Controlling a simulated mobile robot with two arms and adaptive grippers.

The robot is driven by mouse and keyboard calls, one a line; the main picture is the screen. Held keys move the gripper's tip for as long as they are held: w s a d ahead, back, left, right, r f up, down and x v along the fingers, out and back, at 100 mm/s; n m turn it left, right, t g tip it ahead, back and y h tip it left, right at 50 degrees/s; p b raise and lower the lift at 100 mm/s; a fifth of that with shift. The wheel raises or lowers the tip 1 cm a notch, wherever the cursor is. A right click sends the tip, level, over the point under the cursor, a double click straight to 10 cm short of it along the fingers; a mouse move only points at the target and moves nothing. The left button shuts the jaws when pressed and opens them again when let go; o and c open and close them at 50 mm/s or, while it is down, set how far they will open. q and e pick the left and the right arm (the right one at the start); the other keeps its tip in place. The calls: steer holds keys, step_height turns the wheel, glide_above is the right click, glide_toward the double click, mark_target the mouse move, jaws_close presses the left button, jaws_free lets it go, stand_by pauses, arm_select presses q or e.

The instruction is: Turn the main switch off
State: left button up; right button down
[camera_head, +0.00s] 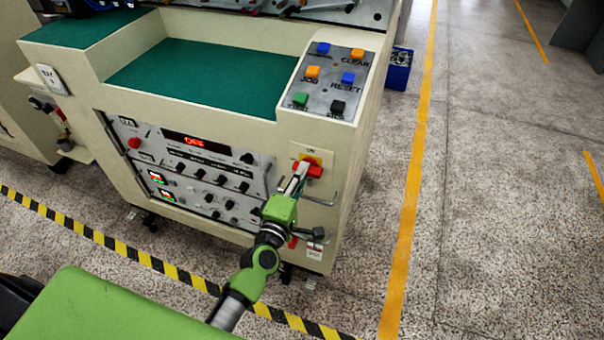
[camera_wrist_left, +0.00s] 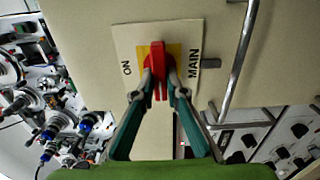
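The red main switch (camera_head: 314,170) sits on a yellow and white plate on the cream front panel of the machine, below the push buttons. In the left wrist view the red handle (camera_wrist_left: 157,68) stands upright in the picture, between an "ON" label at left and a "MAIN" label at right. My left gripper (camera_head: 300,172) reaches up to the switch. In the left wrist view its two fingertips (camera_wrist_left: 159,84) press close on either side of the red handle. The inner contact faces are partly hidden. My right gripper is not in view.
A bent metal handle (camera_head: 335,190) is just right of the switch. A panel with several knobs and a red display (camera_head: 190,141) is to the left. A button panel (camera_head: 322,85) is above. Striped tape (camera_head: 110,243) crosses the floor; the floor at right is clear.

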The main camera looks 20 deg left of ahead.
arm_select(q)
steer(key=o, duration=0.4)
steer(key=s, duration=1.2)
steer(key=shift+a, duration=0.2)
steer(key=s+f+m+g, duration=0.3)
steer(key=s+f+m, duration=0.1)
steer(key=f, duration=0.7)
steer(key=s+d+f+m+g+h, duration=0.1)
steer(key=s+f+m+g, duration=0.25)
steer(key=f, duration=0.75)
steer(key=s+f+m+g, duration=0.2)
steer(key=s+f+m, duration=0.25)
steer(key=f, duration=0.75)
steer(key=s+a+f+m+g, duration=0.2)
steer(key=s+f, duration=0.3)
steer(key=s, duration=0.3)
steer(key=s+a+f+m+g+y, duration=0.1)
steer(key=s+a+f+m+g, duration=0.1)
steer(key=s+f, duration=0.4)
steer(key=s+a+f+m+g, duration=0.2)
steer(key=s+f+m+g, duration=0.2)
steer(key=s, duration=0.8)
steer(key=shift+s+f+y, duration=0.15)
steer(key=shift+f+y, duration=0.15)
steer(key=shift+f, duration=0.4)
